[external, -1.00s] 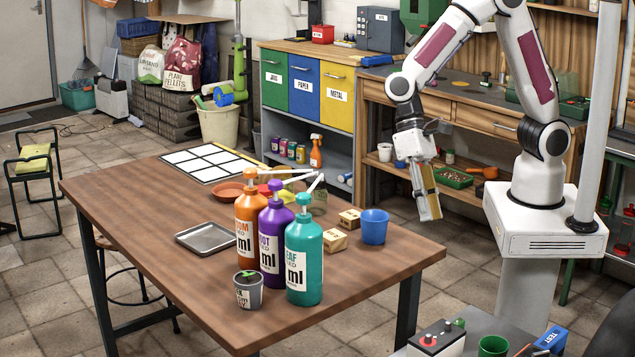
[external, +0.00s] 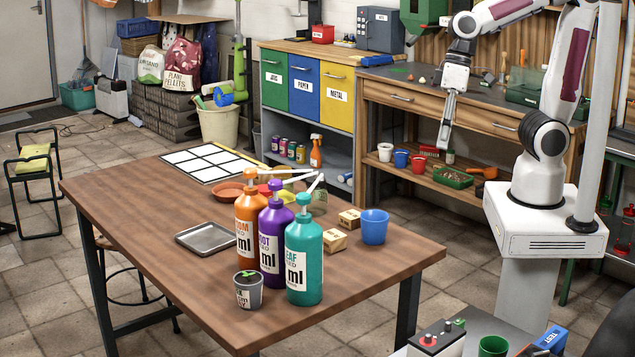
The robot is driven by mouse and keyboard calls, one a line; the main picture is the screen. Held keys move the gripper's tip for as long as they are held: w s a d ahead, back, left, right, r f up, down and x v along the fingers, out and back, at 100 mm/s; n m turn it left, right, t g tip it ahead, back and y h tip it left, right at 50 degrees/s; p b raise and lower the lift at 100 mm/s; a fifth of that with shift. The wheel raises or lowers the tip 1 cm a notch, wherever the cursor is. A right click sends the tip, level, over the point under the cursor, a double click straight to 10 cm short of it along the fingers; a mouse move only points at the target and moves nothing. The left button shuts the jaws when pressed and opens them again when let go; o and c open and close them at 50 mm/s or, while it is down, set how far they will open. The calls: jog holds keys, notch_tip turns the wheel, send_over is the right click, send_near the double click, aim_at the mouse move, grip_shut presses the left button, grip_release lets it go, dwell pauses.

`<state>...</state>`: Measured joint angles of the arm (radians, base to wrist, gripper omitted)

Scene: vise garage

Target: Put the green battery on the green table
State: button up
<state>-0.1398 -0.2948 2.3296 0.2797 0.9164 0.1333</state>
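I cannot make out a green battery with certainty; a small green item (external: 459,323) shows at the grey device at the bottom right, too small to identify. No table with a clearly green top shows. A table with green legs (external: 581,222) stands at the right edge, mostly out of frame. My gripper (external: 446,146) points down in front of the wooden workbench (external: 470,99), beyond the brown table. Its fingers show nearly edge-on, so their opening and anything between them are hidden.
The brown table (external: 140,215) carries pump bottles, a grey tray (external: 206,238), wooden blocks and a blue cup (external: 374,227). A grey device (external: 436,338), green cup (external: 493,346) and blue box (external: 552,340) stand at the bottom right. Small items and a green patch (external: 398,70) lie on the workbench.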

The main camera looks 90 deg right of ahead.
jog(key=s+d+r+n+t+h, duration=0.1)
jog(key=s+d+r+t+h, duration=0.1)
jog(key=s+d, duration=0.4)
jog(key=shift+d+r+n+t+h, duration=0.35)
jog(key=shift+d+r+t, duration=0.55)
jog(key=shift+d, duration=1.1)
